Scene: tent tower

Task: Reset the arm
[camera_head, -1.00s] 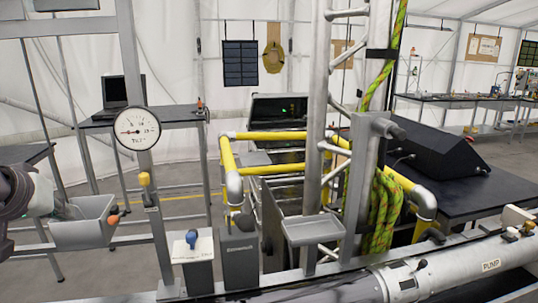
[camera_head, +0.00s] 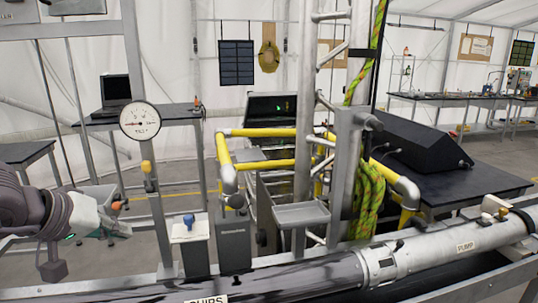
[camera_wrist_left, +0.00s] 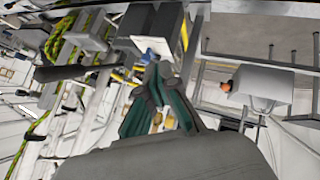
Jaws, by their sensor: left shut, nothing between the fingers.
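My left arm comes in from the left edge of the head view, with the left gripper (camera_head: 122,230) at its end. My right gripper is not in view.
A round gauge (camera_head: 140,121) stands on a metal post close to the gripper. A blue-knobbed box (camera_head: 190,236), a small tray (camera_head: 301,215) and a long grey pipe (camera_head: 420,254) lie to the right.

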